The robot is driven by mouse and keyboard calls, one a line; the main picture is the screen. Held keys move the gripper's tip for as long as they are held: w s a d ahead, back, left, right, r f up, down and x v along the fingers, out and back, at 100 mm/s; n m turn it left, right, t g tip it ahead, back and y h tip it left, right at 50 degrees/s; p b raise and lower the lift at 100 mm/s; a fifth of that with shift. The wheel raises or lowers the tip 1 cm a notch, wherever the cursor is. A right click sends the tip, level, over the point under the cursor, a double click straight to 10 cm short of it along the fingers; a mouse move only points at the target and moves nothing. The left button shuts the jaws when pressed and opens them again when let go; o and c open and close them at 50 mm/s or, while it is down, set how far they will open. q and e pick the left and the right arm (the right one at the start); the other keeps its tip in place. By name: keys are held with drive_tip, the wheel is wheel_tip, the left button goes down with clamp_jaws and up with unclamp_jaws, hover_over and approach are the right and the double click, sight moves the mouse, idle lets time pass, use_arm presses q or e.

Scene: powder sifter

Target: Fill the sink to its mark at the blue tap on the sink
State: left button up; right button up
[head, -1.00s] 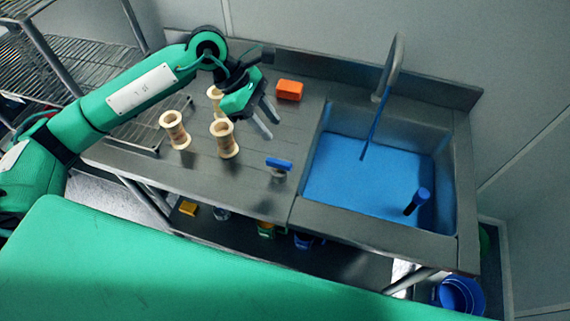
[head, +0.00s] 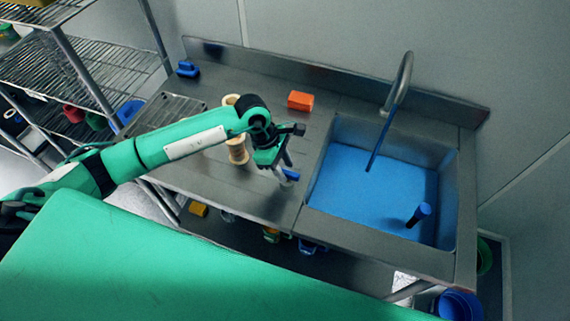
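The sink (head: 456,205) stands at the right of the counter and holds blue liquid (head: 350,190). A blue stream (head: 377,146) comes down from the grey spout (head: 398,88) into it. A dark blue-topped post (head: 419,213) stands up in the liquid. I cannot make out a fill mark. The blue tap handle (head: 292,175) is on the counter left of the sink. My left gripper (head: 284,169) is right at the handle and partly covers it; its fingers look apart. I cannot tell whether they touch it. My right gripper is not in view.
An orange block (head: 300,100) lies behind the gripper. Wooden spools (head: 238,151) stand behind and below my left arm. A blue object (head: 187,69) is at the counter's back left. Wire shelves (head: 80,70) stand at the left. Blue buckets (head: 458,303) are at the lower right.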

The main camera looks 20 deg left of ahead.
use_arm(q)
drive_tip(key=shift+d+f, duration=0.25)
drive_tip(key=shift+f, duration=0.25)
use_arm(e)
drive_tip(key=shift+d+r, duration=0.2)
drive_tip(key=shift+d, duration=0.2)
use_arm(q)
clamp_jaws()
drive_tip(key=shift+f, duration=0.1)
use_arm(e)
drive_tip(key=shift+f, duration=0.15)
